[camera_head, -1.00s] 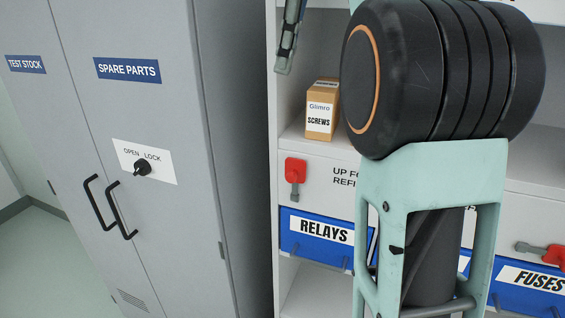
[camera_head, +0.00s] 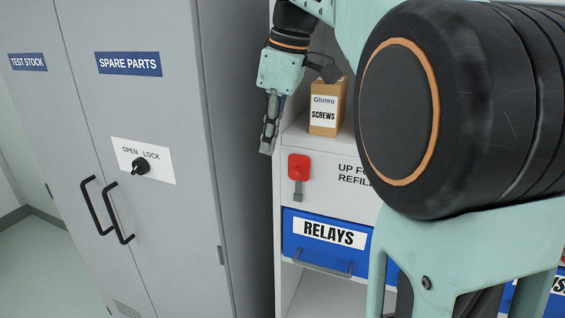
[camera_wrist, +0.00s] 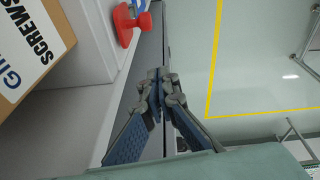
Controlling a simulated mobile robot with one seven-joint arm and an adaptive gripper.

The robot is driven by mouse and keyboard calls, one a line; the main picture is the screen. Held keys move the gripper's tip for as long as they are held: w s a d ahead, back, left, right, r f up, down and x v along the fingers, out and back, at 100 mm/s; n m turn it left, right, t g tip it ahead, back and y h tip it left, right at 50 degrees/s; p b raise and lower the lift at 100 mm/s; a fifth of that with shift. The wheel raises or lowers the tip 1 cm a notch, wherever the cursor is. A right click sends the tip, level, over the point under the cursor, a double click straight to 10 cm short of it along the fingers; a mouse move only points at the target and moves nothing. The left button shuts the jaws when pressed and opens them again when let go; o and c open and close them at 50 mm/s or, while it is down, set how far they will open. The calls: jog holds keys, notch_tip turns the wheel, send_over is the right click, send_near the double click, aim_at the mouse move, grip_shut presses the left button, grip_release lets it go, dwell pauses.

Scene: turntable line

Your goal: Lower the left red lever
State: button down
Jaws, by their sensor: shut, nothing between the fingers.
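The left red lever (camera_head: 299,166) is on the white panel above the blue RELAYS bin, its red part up and a grey piece below it. It also shows at the top of the wrist view (camera_wrist: 124,24). My gripper (camera_head: 267,148) is up and left of the lever in the head view, fingers pointing down, in front of the gap between cabinet and shelf. In the wrist view the fingertips (camera_wrist: 158,76) are together with nothing between them, apart from the lever.
A Glimro SCREWS box (camera_head: 326,108) stands on the shelf above the lever, close to my gripper. The RELAYS bin (camera_head: 312,256) is below. A grey SPARE PARTS cabinet (camera_head: 160,220) stands to the left. My arm covers the right of the shelf.

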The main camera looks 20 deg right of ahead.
aim_at(289, 159)
jog(key=d+f, duration=0.1)
jog(key=s+d+f, duration=0.1)
jog(key=f, duration=0.1)
jog(key=shift+s+d+f, duration=0.1)
jog(key=shift+d, duration=0.2)
jog(key=shift+d+f, duration=0.2)
jog(key=shift+s, duration=0.1)
jog(key=shift+s+d+t+y+b, duration=0.2)
jog(key=shift+d+t+y+b, duration=0.1)
jog(key=shift+b, duration=0.2)
